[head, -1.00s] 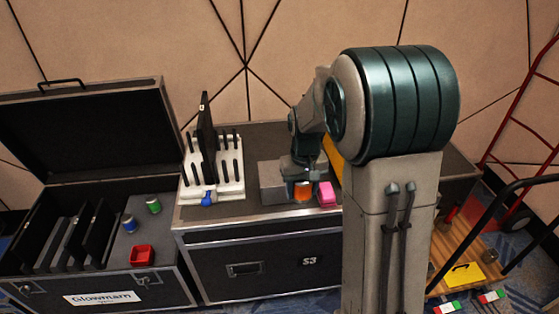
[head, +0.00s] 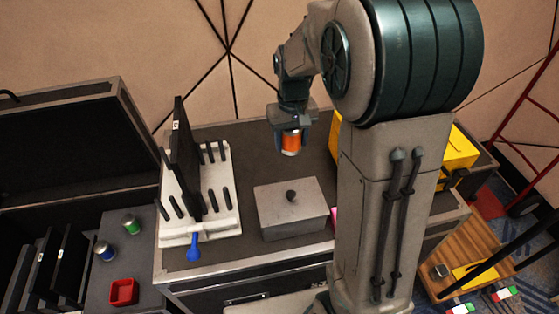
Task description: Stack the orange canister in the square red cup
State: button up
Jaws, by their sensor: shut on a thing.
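The orange canister (head: 291,144) is held in my gripper (head: 291,138), above the black case top and behind the grey box. My gripper is shut on it, with the canister's lower part showing below the fingers. The square red cup (head: 123,291) stands at the lower left on the dark surface of the open case. It looks empty. The canister is well up and to the right of the cup.
A green can (head: 130,224) and a blue can (head: 105,251) stand behind the cup. A white rack (head: 208,205) with a black panel, a blue-handled item (head: 194,247) and a grey lidded box (head: 291,208) lie between cup and gripper. A pink block (head: 334,218) is partly hidden by my arm.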

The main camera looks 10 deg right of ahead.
jog(key=shift+w+f, duration=0.2)
jog(key=shift+f, duration=0.1)
notch_tip(320, 180, down, 17)
jog(key=shift+s+f+b, duration=0.1)
jog(key=shift+f+b, duration=0.05)
jog(key=shift+b, duration=0.45)
jog(key=shift+f, duration=0.1)
jog(key=o, duration=0.7)
jog(key=shift+f, duration=0.1)
jog(key=o, duration=0.4)
jog(key=shift+o, duration=0.2)
jog(key=shift+r, duration=0.2)
